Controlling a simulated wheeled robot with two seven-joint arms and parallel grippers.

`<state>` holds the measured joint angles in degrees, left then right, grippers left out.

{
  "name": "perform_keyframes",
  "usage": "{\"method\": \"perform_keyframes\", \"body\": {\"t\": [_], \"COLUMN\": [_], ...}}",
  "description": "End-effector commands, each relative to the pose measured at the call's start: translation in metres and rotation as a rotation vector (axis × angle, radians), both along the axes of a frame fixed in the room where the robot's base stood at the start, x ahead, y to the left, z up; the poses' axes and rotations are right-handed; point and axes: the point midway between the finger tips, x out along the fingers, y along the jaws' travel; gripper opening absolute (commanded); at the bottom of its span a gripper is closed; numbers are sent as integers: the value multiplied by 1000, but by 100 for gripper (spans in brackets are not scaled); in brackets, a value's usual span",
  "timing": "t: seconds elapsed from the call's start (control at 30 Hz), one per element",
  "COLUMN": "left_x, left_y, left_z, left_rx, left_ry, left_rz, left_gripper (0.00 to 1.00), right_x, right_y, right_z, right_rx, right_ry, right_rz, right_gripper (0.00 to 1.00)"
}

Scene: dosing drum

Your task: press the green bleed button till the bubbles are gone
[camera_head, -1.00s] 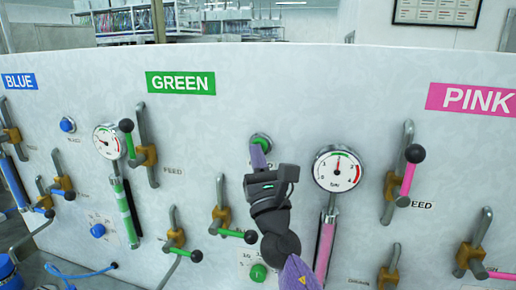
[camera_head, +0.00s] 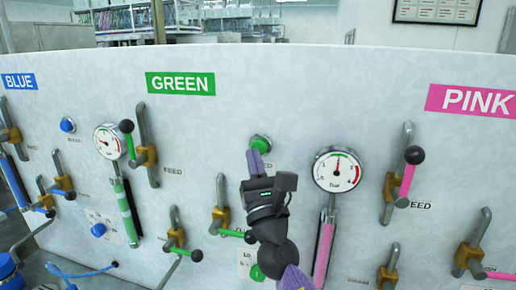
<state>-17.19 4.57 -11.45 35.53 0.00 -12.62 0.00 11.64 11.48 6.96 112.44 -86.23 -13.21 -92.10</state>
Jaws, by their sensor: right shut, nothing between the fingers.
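The green bleed button (camera_head: 260,143) is a round green knob on the pale panel, right of the GREEN label (camera_head: 181,82). My right gripper (camera_head: 255,153) is shut and empty, with its fingertips just below the button. I cannot tell whether they touch it. The green sight tube (camera_head: 126,208) hangs below the left gauge (camera_head: 109,141); bubbles in it are too small to make out. My left gripper is not in view.
A gauge (camera_head: 338,170) with a pink tube (camera_head: 324,249) is just right of my right gripper. A green-handled valve (camera_head: 222,218) is to its lower left. A green knob (camera_head: 257,272) is partly behind my arm. The PINK label (camera_head: 474,100) marks the right section.

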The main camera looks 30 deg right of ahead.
Motion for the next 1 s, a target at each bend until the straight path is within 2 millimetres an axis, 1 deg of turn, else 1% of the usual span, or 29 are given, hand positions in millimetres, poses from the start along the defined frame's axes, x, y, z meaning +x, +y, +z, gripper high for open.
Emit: {"method": "perform_keyframes", "body": {"t": [0.23,1.0], "left_x": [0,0], "left_y": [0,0], "left_z": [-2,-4], "left_rx": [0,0], "left_ry": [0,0], "left_rz": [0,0], "left_gripper": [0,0], "right_x": [5,8], "right_y": [-5,-9], "right_z": [1,0], "right_rx": [0,-1], "right_ry": [-1,0], "right_rz": [0,1], "right_gripper": [0,0]}}
